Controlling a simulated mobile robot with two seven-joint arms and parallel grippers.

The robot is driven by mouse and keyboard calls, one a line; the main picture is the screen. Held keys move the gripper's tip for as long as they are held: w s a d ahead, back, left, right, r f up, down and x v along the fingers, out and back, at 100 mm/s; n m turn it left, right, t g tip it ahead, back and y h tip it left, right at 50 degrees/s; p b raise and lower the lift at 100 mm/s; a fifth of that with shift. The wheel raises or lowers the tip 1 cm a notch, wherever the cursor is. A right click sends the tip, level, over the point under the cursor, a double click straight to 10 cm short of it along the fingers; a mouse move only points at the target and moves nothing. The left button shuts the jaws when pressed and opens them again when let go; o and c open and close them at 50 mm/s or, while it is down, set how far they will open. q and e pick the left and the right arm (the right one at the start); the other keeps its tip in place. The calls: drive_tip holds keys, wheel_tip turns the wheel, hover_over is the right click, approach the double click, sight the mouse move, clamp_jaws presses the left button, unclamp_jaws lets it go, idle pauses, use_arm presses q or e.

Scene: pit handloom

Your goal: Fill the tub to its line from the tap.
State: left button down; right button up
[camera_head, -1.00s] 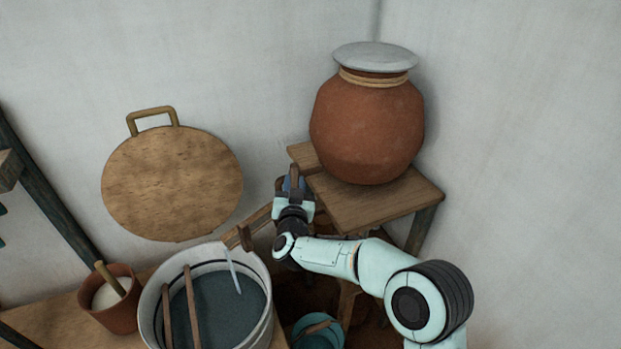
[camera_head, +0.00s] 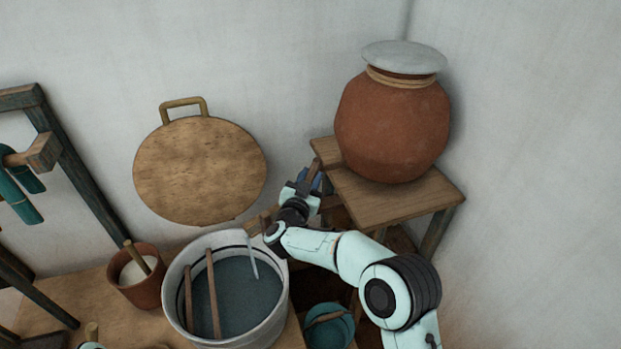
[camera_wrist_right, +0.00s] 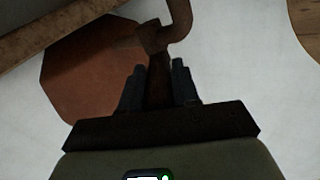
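The pale tub (camera_head: 176,317) stands on the wooden bench, holding dark water (camera_head: 240,300) with its surface close to the dark line (camera_head: 228,247) on the inner wall. A thin stream (camera_head: 254,260) falls into it from a wooden spout (camera_head: 262,222) at its back right rim. My right gripper (camera_head: 308,183) is at the tap below the clay jar (camera_head: 390,130). In the right wrist view, the fingers (camera_wrist_right: 158,85) sit on both sides of the brown tap handle (camera_wrist_right: 178,22) and appear shut on it. My left gripper is not clearly seen.
Two wooden sticks (camera_head: 212,290) lean inside the tub. A clay pot (camera_head: 146,290) with white contents stands left of it. A teal bucket (camera_head: 330,335) is low at right. The jar rests on a wooden stand (camera_head: 390,200). A round board (camera_head: 200,170) hangs behind.

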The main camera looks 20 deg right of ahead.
drive_tip(key=shift+o, duration=1.2)
drive_tip(key=b+v, duration=0.1)
drive_tip(key=v, duration=1.2)
drive_tip(key=shift+s+b, duration=0.2)
drive_tip(key=shift+b, duration=0.15)
idle(5.2)
